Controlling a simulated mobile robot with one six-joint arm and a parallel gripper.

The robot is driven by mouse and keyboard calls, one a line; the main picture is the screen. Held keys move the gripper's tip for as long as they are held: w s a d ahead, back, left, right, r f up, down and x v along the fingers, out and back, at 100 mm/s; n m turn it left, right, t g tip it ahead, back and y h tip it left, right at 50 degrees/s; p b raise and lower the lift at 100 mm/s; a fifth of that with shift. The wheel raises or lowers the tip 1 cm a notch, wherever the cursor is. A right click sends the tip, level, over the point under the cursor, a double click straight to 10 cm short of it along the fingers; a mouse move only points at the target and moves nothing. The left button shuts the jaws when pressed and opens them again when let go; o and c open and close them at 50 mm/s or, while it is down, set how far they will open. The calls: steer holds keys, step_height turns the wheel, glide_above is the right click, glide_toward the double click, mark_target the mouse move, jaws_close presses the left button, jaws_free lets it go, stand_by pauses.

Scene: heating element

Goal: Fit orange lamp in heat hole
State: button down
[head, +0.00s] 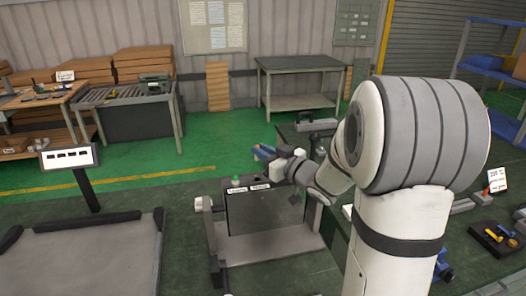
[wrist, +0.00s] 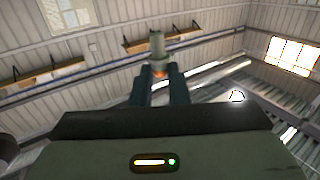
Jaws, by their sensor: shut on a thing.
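My gripper (head: 264,152) is above and a little to the right of the dark panel box (head: 262,212) in the head view. In the wrist view its two dark fingers (wrist: 159,82) are shut on the lamp (wrist: 157,47), a grey cylinder with an orange glow at its base between the fingertips. The lamp cannot be made out in the head view. A green lamp (head: 236,181) stands on the left of the box top, behind a white label (head: 237,190). A second label (head: 261,187) is to its right. The heat hole is too small to make out clearly.
A wide grey platform (head: 80,262) with a sign post (head: 70,158) is at the left. A grey workbench (head: 300,66) stands behind. A dark bench with a toolbox (head: 316,125) is right of the gripper. Green floor behind the box is clear.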

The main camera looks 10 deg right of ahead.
steer(key=b, duration=0.5)
glide_above(264, 183)
steer(key=shift+a+f, duration=0.1)
steer(key=shift+f, duration=2.7)
steer(key=shift+f+b, duration=1.75)
steer(key=c, duration=1.3)
jaws_free()
steer(key=shift+s, duration=0.1)
steer(key=b+v, duration=0.1)
steer(key=v, duration=0.6)
steer(key=shift+s+d+r, duration=0.1)
steer(key=shift+s+d, duration=0.1)
steer(key=shift+s, duration=0.1)
